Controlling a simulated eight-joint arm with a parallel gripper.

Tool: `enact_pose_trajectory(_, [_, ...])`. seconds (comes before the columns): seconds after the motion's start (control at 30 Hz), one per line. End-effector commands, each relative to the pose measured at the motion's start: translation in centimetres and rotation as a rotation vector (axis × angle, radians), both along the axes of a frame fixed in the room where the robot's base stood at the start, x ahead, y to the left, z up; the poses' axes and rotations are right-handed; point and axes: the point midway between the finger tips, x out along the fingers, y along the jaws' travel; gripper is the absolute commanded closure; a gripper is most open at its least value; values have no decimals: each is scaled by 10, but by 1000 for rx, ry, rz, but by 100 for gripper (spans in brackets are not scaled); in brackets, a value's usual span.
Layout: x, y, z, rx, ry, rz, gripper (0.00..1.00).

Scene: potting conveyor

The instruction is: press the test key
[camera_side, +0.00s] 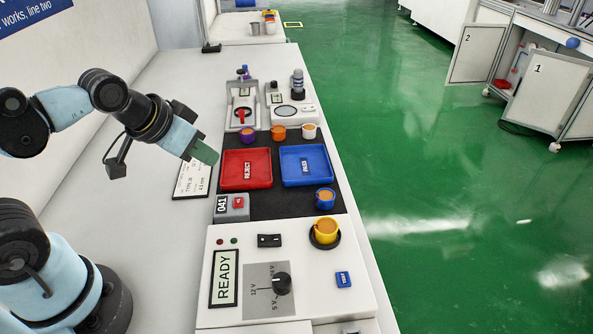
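The test key (343,279) is a small blue key with white lettering on the right side of the white test panel (360,308). The panel also has a display (224,278) reading READY and a black knob (281,284) on a grey plate marked 5 V and 12 V. My gripper (205,154) hangs at the left, above the bench and left of the red tray, well apart from the key and farther back. Its tip looks green; I cannot tell whether the fingers are open or shut. Nothing covers the key.
A yellow cup (325,231) stands on a black round pad behind the key. A blue cup (325,198), red REJECT tray (227,184) and blue PASS tray (290,180) are farther back. A black switch (269,240) and grey counter (231,208) reading 041 lie between.

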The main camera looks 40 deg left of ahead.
Motion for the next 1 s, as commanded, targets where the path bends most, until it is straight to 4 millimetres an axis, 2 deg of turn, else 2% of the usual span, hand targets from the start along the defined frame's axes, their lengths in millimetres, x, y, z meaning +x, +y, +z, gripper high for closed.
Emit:
enact_pose_trajectory(0.03, [0, 0, 0, 0, 0, 0, 96])
enact_pose_trajectory(0.07, [0, 0, 0, 0, 0, 0, 100])
enact_pose_trajectory(1.0, [0, 0, 0, 0, 0, 0, 100])
